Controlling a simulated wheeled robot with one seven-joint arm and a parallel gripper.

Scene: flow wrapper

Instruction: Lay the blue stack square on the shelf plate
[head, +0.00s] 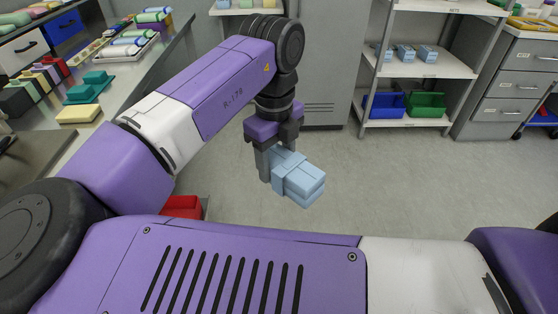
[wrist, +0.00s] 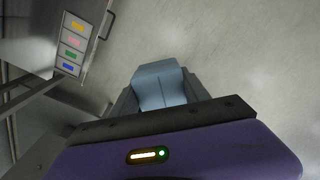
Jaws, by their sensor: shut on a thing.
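The blue stack (head: 304,186) is a light blue block of layers with a band around it. My gripper (head: 275,166) is shut on it and holds it in the air above the floor, near the middle of the head view. The stack (wrist: 160,86) also shows in the wrist view, between the fingers of my gripper (wrist: 158,100). It looks slightly tilted in the head view. I cannot tell which surface is the shelf plate; a pale shelf (head: 408,66) at the upper right holds several similar light blue stacks.
A blue bin (head: 387,105) and a green bin (head: 426,104) stand on the rack's lower shelf. Grey drawers (head: 512,85) stand right of the rack. A cluttered counter (head: 150,75) runs along the left. A red box (head: 182,207) sits low behind my arm. The floor (head: 400,170) before the rack is clear.

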